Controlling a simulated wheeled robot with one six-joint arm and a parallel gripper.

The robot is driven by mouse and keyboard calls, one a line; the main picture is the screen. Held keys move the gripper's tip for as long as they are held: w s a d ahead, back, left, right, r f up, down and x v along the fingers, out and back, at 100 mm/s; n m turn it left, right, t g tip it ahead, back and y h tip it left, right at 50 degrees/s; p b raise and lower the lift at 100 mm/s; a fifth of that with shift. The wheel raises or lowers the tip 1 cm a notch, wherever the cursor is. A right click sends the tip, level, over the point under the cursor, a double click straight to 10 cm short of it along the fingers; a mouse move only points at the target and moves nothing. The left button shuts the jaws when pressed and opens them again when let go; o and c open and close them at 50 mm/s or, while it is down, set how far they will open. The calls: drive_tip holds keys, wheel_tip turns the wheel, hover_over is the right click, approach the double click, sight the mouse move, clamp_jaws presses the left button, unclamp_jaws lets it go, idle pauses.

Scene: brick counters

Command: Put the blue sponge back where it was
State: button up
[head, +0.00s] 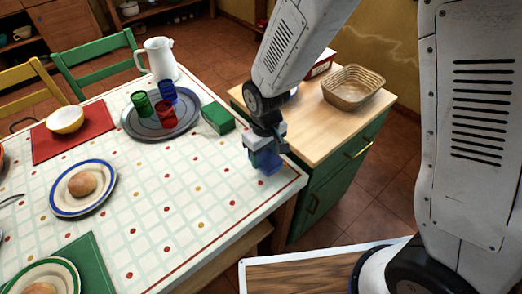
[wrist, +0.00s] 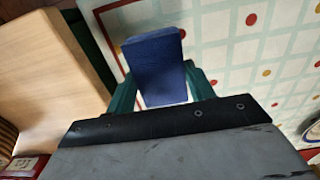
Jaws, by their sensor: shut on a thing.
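The blue sponge (wrist: 157,68) is a small dark blue block between the fingers of my gripper (wrist: 163,85) in the wrist view. In the head view, my gripper (head: 265,163) is pointed down over the near right corner of the dining table (head: 215,228), shut on the sponge (head: 268,168). I cannot tell whether the sponge touches the tablecloth. The wrist view shows the table's edge and the wooden counter top to the left of the sponge.
A green box (head: 217,117) lies on the table behind my gripper. A round tray (head: 184,132) holds red, green and blue cups, with a white jug (head: 161,60) behind. The green cabinet (head: 338,174) at right carries a basket (head: 352,86). The cloth left of my gripper is clear.

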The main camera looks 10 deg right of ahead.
sight(263, 158)
drive_tip(key=shift+w+a, duration=0.15)
drive_tip(key=shift+w, duration=0.35)
drive_tip(key=shift+w+f, duration=0.15)
drive_tip(key=shift+f, duration=0.75)
drive_tip(key=shift+w+f, duration=0.1)
drive_tip(key=shift+f, duration=0.8)
drive_tip(key=shift+f, duration=0.1)
drive_tip(key=o, duration=1.2)
